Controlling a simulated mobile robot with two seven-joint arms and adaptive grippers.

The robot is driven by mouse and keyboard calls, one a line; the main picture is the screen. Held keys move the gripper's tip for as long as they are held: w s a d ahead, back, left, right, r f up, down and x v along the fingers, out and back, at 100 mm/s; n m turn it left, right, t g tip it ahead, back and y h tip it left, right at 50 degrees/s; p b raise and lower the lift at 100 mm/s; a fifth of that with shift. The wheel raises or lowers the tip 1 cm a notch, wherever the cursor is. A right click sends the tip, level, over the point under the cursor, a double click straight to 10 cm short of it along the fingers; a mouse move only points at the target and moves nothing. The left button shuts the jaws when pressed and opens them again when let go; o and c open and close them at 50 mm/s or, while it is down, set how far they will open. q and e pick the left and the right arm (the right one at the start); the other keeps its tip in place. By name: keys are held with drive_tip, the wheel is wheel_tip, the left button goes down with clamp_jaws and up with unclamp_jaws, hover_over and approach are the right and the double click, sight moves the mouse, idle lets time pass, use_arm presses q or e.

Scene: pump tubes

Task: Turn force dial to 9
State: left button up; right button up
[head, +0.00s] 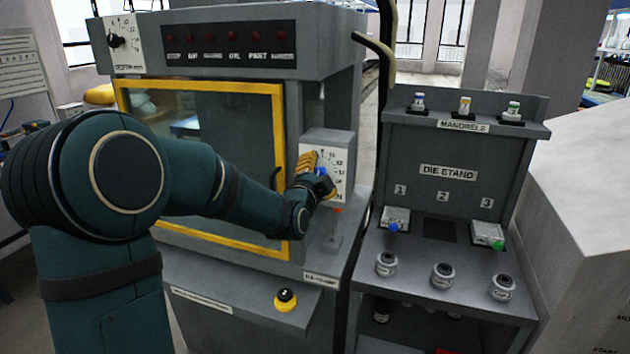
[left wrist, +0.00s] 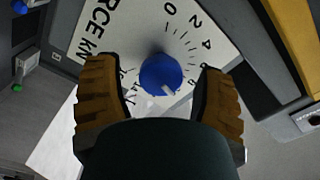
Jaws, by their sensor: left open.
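The force dial is a blue round knob (left wrist: 161,75) on a white scale plate (left wrist: 140,30) lettered "FORCE kN" with printed numbers. A white pointer mark on the knob points down and right in the left wrist view; the number it meets is unclear. In the head view, the knob (head: 321,171) is partly hidden by my left gripper (head: 316,174), which reaches the plate on the machine's right side. My left gripper is open. Its two orange-padded fingers stand on either side of the knob, with gaps in the left wrist view. My right gripper is not in view.
The machine has a yellow-framed window (head: 200,90) beside the dial. A yellow-and-black button (head: 286,299) sits on its front ledge. To the right stands a grey die stand (head: 447,150) with mandrels and dies. Another dial (head: 116,41) is at the machine's upper left.

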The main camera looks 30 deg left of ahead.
use_arm(q)
drive_tip(key=v, duration=1.1)
drive_tip(key=shift+s, duration=0.35)
